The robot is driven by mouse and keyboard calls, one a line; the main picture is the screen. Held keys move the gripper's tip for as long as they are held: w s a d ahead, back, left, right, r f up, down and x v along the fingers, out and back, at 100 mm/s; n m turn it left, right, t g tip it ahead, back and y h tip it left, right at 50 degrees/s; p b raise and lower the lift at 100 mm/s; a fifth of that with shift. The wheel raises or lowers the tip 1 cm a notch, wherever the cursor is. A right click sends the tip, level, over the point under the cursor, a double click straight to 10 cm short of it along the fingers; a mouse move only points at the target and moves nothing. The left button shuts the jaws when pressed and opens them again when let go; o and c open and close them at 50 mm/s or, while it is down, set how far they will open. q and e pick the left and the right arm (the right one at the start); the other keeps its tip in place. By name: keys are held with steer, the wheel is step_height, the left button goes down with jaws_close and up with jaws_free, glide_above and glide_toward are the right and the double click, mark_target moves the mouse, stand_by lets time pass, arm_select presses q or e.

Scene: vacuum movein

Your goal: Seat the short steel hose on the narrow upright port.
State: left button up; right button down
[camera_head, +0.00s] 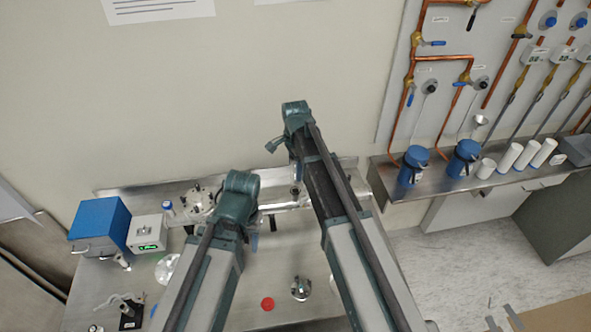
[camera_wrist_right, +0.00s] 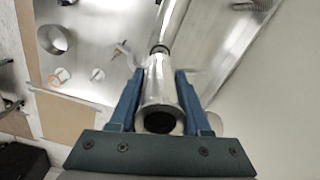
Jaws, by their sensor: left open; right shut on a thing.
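The short steel hose (camera_wrist_right: 159,88) is a shiny tube with a dark open end towards the camera in the right wrist view. My right gripper (camera_wrist_right: 158,76) is shut on it, one blue finger on each side. Beyond it, nearly in line, is a narrower steel tube (camera_wrist_right: 171,22) with a dark ring at its near end, perhaps the upright port. I cannot tell whether the two touch or are seated. In the head view my right arm hides most of this spot at the back of the bench. My left gripper (camera_head: 254,241) is open and empty over the bench.
The steel bench (camera_head: 213,310) carries a blue box (camera_head: 99,222), a white device with a green display (camera_head: 147,232), a red disc (camera_head: 267,304) and a round metal part (camera_head: 301,288). A flanged metal part (camera_head: 199,200) stands at the back. The wall is close behind.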

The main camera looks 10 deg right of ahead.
steer(key=shift+f+b, duration=1.65)
steer(key=shift+f, duration=0.35)
steer(key=shift+f+b, duration=0.55)
stand_by(0.6)
steer(key=shift+c, duration=1.4)
jaws_free()
steer(key=shift+r, duration=0.1)
step_height(320, 180, up, 14)
steer(key=p, duration=1.4)
steer(key=shift+f, duration=0.2)
